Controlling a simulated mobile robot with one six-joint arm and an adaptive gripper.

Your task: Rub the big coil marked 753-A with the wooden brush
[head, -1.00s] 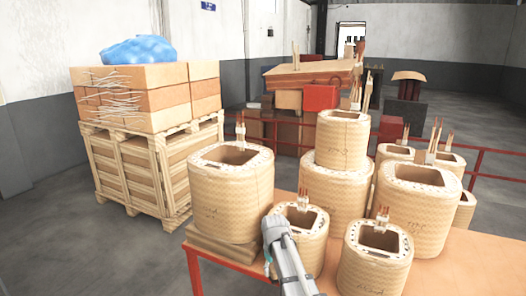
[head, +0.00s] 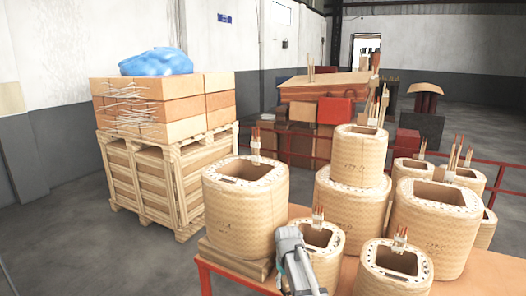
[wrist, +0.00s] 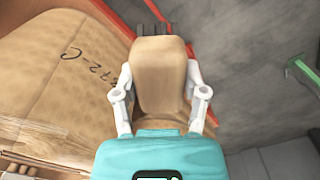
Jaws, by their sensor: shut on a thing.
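My gripper (wrist: 160,95) is shut on a tan wooden block, the brush (wrist: 162,75), with dark pieces at its far end. In the head view my gripper (head: 290,240) is low in front of the small front coil (head: 322,240) and beside the big left coil (head: 240,215); the brush cannot be made out there. In the wrist view a coil with a mark ending in "72-C" (wrist: 60,70) lies left of the brush, with no clear contact. Another big coil (head: 435,225) stands at the right. The head view's marks are too small to read, so I cannot tell which is 753-A.
The coils stand close together on an orange table (head: 490,275), several behind and one stacked on another (head: 358,155). A red rail (head: 505,175) runs behind. A wooden crate with boxes (head: 160,180) stands at the left.

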